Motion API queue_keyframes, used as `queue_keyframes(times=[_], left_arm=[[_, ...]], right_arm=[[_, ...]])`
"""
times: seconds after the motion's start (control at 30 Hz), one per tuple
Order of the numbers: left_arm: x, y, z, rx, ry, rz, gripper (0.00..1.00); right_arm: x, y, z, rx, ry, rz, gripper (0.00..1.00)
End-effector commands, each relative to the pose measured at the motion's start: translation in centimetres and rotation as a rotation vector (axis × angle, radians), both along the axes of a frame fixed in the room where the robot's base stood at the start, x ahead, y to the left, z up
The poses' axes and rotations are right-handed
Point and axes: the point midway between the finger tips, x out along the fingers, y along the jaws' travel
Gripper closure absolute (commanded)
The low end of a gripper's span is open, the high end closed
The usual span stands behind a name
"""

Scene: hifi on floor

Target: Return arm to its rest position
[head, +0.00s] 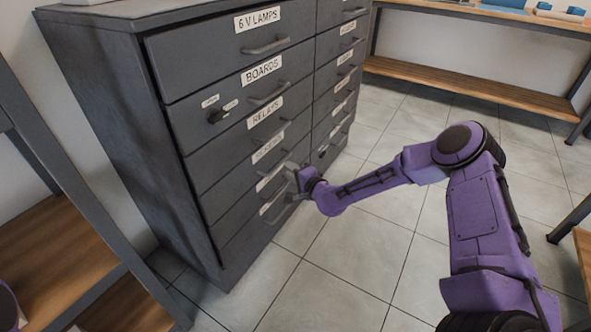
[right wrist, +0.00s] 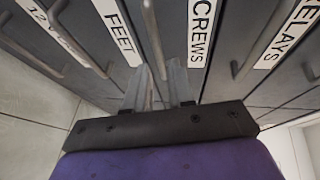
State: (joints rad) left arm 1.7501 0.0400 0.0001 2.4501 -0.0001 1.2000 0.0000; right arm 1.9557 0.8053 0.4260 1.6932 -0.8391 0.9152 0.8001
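My right arm (head: 380,182) reaches across from the right to the front of a grey drawer cabinet (head: 110,110). My right gripper (head: 288,182) is at the lower drawers of the left column. In the right wrist view its two fingers (right wrist: 161,72) stand apart, with the lower end of the bar handle (right wrist: 150,30) by the SCREWS label (right wrist: 201,35) showing between them. I cannot tell whether the fingers touch the handle. The drawers in view look closed. My left gripper is out of view; a purple piece of my own body shows at the lower left edge.
A wooden shelf unit (head: 45,245) with a dark metal frame stands close at the left. A bench (head: 465,90) with a lower wooden shelf is along the back wall. Another table edge shows at the far right. The tiled floor (head: 330,285) before the cabinet is clear.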

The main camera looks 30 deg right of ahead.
Motion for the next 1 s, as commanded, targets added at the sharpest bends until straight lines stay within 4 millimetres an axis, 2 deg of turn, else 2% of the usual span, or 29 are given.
queue_keyframes(times=[0.1,0.23,0.7,0.8,0.83,0.87,0.97,1.0], left_arm=[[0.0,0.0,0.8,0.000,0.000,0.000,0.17],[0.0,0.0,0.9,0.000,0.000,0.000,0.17],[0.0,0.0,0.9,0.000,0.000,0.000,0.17],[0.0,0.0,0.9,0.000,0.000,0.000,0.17],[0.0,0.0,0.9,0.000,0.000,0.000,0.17],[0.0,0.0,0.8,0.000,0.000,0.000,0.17],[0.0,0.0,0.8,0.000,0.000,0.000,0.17],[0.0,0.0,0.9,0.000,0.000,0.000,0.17]], right_arm=[[-2.0,-0.3,0.6,0.002,0.000,0.000,0.77],[-2.9,-0.3,0.5,0.000,0.001,0.001,0.77],[-3.0,-0.3,0.4,-0.003,0.001,0.002,0.77],[-3.0,-0.6,0.4,-0.066,-0.007,-0.008,0.77],[-3.6,-0.6,-0.2,-0.089,0.013,-0.026,0.77],[-4.9,-0.2,-1.5,-0.115,0.061,-0.044,0.77],[-10.3,3.2,-7.1,-0.234,0.257,-0.013,0.77],[-13.1,4.3,-9.4,-0.290,0.344,0.010,0.77]])
